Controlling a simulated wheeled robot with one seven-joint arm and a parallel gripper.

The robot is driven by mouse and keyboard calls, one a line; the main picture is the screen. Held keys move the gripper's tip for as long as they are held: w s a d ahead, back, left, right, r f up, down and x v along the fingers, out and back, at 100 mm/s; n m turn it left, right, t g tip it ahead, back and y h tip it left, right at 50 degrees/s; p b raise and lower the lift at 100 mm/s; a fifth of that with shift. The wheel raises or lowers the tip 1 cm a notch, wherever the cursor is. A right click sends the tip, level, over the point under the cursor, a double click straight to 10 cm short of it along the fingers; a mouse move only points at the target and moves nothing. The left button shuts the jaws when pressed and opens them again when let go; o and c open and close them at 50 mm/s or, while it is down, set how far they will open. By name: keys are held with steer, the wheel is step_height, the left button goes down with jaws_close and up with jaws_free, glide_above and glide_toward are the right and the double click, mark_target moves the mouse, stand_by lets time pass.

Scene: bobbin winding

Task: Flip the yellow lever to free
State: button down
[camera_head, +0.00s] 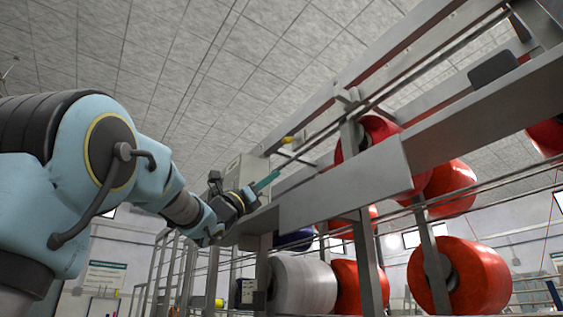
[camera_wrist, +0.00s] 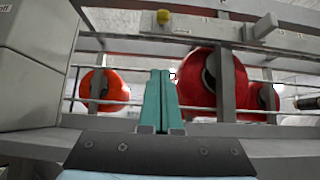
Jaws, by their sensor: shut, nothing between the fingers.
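The yellow lever shows as a small yellow knob (camera_head: 288,140) on the upper part of the winding machine in the head view. In the wrist view the yellow knob (camera_wrist: 163,18) is at the top, just left of centre, in front of a grey horizontal rail. My gripper (camera_head: 276,175) has teal fingers pressed together, empty, below and left of the knob in the head view. In the wrist view my gripper (camera_wrist: 161,73) points at the machine, with the knob beyond and above the fingertips. They look apart. The lever's arm is hard to make out.
A grey box (camera_wrist: 35,65) with a partly cut-off label stands close at left in the wrist view. Red bobbins (camera_wrist: 203,85) sit behind thin horizontal rods. A grey shelf (camera_wrist: 262,143) runs below the fingers. A white bobbin (camera_head: 303,283) hangs lower in the head view.

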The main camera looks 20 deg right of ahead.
mark_target(291, 139)
steer(key=w+d+r+p, duration=0.1)
steer(key=d+r+p, duration=0.3)
steer(key=r+p, duration=0.5)
steer(key=shift+d+r, duration=0.4)
steer(key=shift+r, duration=0.15)
steer(key=shift+a+b, duration=0.15)
steer(key=shift+b, duration=0.25)
